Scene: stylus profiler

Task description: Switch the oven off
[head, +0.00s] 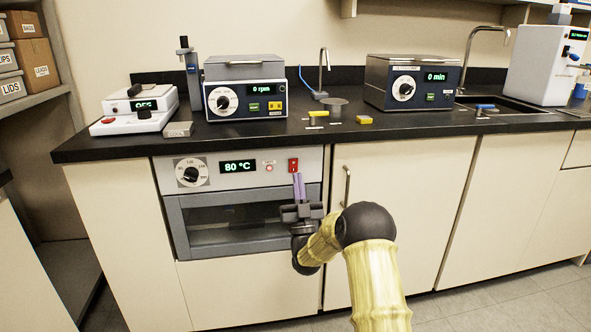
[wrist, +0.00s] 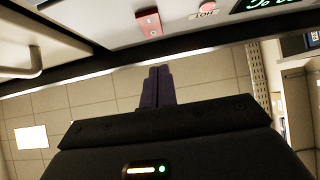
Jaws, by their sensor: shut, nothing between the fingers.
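The oven (head: 174,215) is built in under the bench, with a grey door and dark window. Its display (head: 238,167) is lit and reads 80 °C. A red switch (head: 293,165) sits at the right of its panel, beside a small glowing red lamp (head: 269,168). The switch also shows at the top of the wrist view (wrist: 150,24), near the lamp (wrist: 207,6) labelled HOT. My gripper (head: 298,178) is shut and empty, with purple fingers pointing up just below the switch. In the wrist view the closed fingertips (wrist: 159,70) appear apart from the switch.
A temperature dial (head: 190,173) is at the panel's left. A cabinet door handle (head: 347,186) stands out just right of the oven. The black benchtop (head: 130,146) above carries several instruments and overhangs the panel. The floor in front is clear.

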